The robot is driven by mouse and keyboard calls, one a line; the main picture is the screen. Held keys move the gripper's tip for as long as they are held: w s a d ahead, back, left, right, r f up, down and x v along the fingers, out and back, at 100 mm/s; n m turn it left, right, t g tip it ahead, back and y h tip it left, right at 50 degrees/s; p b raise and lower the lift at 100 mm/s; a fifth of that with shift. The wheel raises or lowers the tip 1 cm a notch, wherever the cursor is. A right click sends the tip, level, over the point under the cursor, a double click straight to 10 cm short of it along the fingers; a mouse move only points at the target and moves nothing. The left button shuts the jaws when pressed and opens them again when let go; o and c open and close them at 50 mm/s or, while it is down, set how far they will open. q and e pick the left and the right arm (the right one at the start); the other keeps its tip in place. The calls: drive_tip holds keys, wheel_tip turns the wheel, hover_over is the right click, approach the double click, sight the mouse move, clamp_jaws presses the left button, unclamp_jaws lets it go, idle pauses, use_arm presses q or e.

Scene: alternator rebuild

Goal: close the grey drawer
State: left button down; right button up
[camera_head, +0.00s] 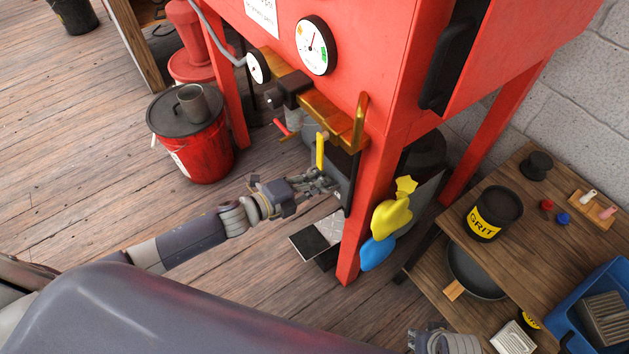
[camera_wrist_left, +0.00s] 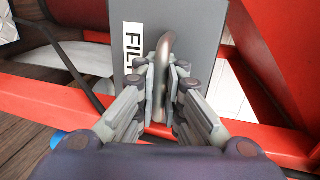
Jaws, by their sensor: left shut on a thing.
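The grey drawer (camera_wrist_left: 205,45) fills the upper middle of the left wrist view. Its front has a white label, partly hidden, reading "FILT", and a curved metal handle (camera_wrist_left: 166,55). My left gripper (camera_wrist_left: 164,85) is shut on this handle, with fingers on both sides of it. In the head view my left gripper (camera_head: 328,182) reaches in from the left under the red cabinet, to the grey drawer (camera_head: 344,172). The red leg and the gripper hide much of the drawer there, so how far it stands out is unclear. My right gripper (camera_head: 418,340) shows only partly at the bottom edge.
The red cabinet (camera_head: 375,60) stands over the drawer, with a front leg (camera_head: 362,220) close to its right. Yellow and blue gloves (camera_head: 392,212) hang beside that leg. A red bucket (camera_head: 198,150) stands left. A wooden bench (camera_head: 530,240) is right.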

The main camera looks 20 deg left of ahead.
use_arm(q)
drive_tip(key=shift+r, duration=0.1)
drive_tip(key=c, duration=2)
unclamp_jaws()
drive_tip(key=shift+s+a, duration=0.3)
drive_tip(key=shift+s, duration=0.1)
drive_tip(key=v, duration=1.1)
drive_tip(key=shift+a, duration=0.1)
